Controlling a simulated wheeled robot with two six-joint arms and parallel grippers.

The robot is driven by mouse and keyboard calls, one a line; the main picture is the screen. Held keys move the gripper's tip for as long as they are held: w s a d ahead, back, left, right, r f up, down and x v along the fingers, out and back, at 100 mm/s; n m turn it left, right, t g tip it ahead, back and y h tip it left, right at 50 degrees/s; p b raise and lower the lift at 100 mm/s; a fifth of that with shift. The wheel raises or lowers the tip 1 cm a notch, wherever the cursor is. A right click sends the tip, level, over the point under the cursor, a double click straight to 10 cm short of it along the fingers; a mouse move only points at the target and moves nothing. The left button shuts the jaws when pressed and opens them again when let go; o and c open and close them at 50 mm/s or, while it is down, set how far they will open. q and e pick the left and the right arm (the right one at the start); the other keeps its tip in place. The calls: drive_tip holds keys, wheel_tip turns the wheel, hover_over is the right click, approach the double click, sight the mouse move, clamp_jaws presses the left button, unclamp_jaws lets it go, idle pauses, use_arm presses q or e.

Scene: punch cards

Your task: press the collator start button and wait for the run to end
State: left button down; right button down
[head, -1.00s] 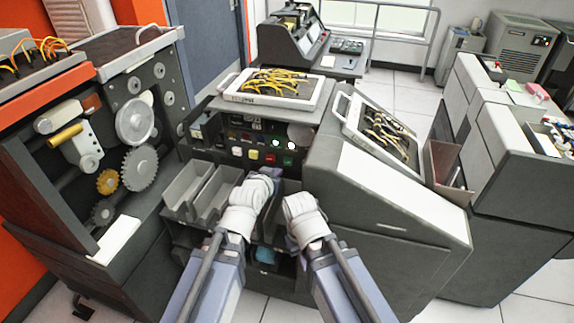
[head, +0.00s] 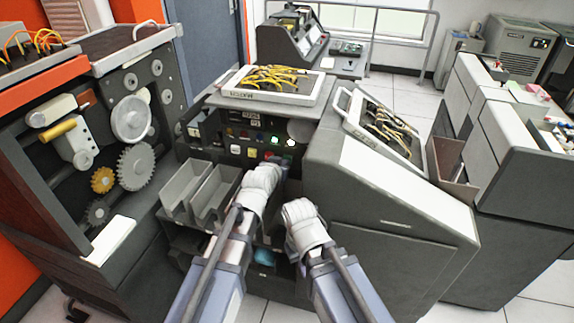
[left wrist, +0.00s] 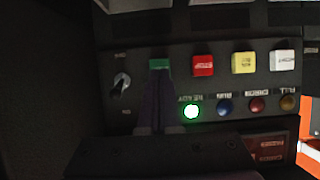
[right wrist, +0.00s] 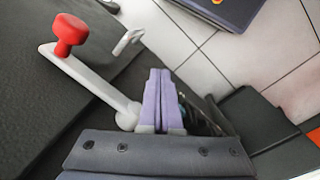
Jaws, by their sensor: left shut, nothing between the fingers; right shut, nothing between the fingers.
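The collator's front panel shows a green button (left wrist: 159,63) in the left wrist view, in a row with red (left wrist: 203,65), yellow (left wrist: 243,63) and white (left wrist: 284,60) buttons. My left gripper (left wrist: 160,78) is shut and empty, its tips right at the green button and hiding part of it; I cannot tell whether they touch. The green READY lamp (left wrist: 191,111) is lit; the blue RUN lamp (left wrist: 225,107) looks dark. In the head view my left gripper (head: 279,168) reaches the panel. My right gripper (right wrist: 160,85) is shut and empty, low before the machine.
Grey card bins (head: 212,190) stand left of my left arm. A wired plugboard (head: 270,95) lies on top. The right wrist view shows a red knob (right wrist: 70,30) on a pale lever and floor tiles. The geared machine (head: 130,165) stands at the left.

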use_arm(q)
drive_tip(key=shift+w+d+f, duration=0.2)
drive_tip(key=shift+w+f, duration=0.05)
drive_tip(key=shift+w, duration=0.25)
